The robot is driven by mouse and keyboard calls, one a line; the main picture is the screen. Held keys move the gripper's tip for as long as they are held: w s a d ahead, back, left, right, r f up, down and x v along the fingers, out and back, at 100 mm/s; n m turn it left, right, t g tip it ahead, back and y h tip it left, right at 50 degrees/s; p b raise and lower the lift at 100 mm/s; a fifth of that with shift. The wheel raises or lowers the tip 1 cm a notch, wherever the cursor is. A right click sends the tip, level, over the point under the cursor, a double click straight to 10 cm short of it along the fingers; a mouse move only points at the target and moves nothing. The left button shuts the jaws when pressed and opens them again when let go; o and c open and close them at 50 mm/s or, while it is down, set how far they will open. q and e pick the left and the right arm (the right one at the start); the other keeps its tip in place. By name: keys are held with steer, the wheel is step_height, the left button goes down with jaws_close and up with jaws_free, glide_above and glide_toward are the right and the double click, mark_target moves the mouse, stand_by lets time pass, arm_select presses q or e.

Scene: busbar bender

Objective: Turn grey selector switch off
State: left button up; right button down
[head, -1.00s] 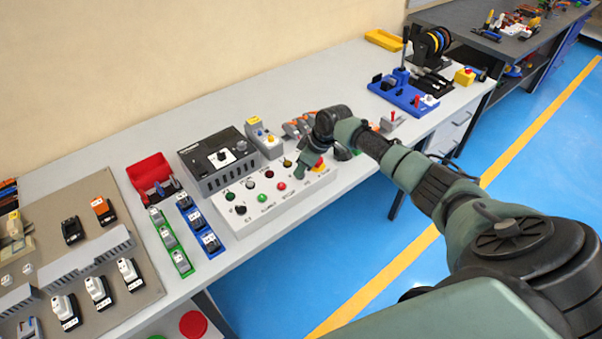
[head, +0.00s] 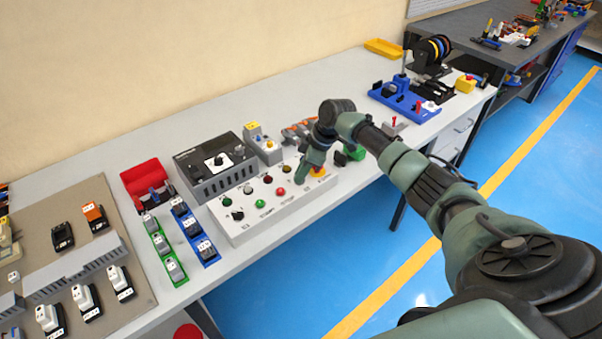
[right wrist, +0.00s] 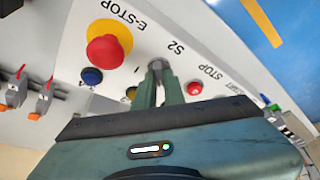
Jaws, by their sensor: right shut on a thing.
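The white control box (head: 262,225) stands on the grey bench in the head view, with two rows of buttons and lamps. My right gripper (head: 300,180) points down at its right part. In the right wrist view the right gripper (right wrist: 158,78) has its fingers close together on the small grey selector switch (right wrist: 157,64), beside the label "S2". The fingers hide much of the switch, and its exact angle is hard to tell. In the head view the gripper covers the switch. My left gripper is not in view.
A red STOP button (right wrist: 195,88) lies on the other side. A dark grey unit (head: 216,167) stands behind the box.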

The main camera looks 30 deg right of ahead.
steer(key=c, duration=1.5)
jaws_free()
steer(key=shift+r, duration=0.1)
steer(key=b+v, duration=0.1)
steer(key=v, duration=0.6)
steer(key=shift+r, duration=0.3)
steer(key=shift+s+d+f, duration=0.1)
steer(key=shift+s+f, duration=0.05)
